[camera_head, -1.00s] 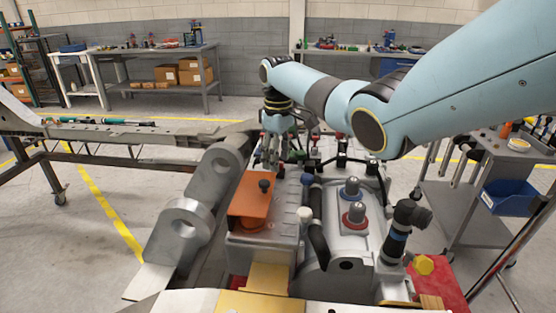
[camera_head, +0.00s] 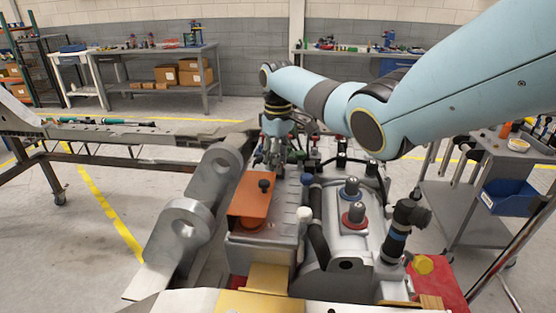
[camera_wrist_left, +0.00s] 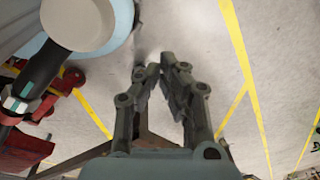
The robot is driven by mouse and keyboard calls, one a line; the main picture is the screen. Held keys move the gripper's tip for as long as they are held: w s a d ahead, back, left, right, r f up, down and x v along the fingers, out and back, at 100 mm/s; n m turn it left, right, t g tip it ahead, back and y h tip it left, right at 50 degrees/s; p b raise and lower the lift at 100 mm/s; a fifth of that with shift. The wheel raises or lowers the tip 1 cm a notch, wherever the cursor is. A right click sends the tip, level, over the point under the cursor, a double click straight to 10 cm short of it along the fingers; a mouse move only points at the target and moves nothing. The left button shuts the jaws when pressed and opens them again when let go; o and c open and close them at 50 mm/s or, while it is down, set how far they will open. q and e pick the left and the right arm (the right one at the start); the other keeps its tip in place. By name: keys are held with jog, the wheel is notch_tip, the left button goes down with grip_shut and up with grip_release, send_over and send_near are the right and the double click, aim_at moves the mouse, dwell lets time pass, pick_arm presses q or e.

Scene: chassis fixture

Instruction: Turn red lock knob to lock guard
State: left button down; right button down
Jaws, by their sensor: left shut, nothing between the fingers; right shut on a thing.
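An orange guard (camera_head: 251,196) with a black knob (camera_head: 264,186) on top lies over the grey fixture block in the head view. My right gripper (camera_head: 273,164) points down at the guard's far end. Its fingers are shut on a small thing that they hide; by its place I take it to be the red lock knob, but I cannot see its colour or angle. My left gripper (camera_wrist_left: 160,68) is shut and empty in the left wrist view, above the floor. I cannot make out the left gripper in the head view.
Beside the guard are a white-topped lever (camera_head: 304,213), a red-ringed silver post (camera_head: 355,216) and a blue-ringed post (camera_head: 351,188). A dark-headed upright part (camera_head: 411,213) stands at right. A grey cart (camera_head: 470,195) is further right. Open floor lies left.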

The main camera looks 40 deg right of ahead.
jog(key=m+p, duration=0.2)
jog(key=m, duration=0.1)
jog(key=shift+r+p, duration=0.15)
jog(key=shift+p, duration=0.2)
jog(key=m+p, duration=0.2)
jog(key=m, duration=0.2)
jog(key=shift+m, duration=0.4)
jog(key=m+p, duration=0.1)
jog(key=m, duration=0.3)
jog(key=shift+m, duration=0.3)
jog(key=m+p, duration=0.1)
jog(key=m, duration=0.4)
jog(key=shift+m, duration=0.4)
jog(key=c, duration=1)
grip_release()
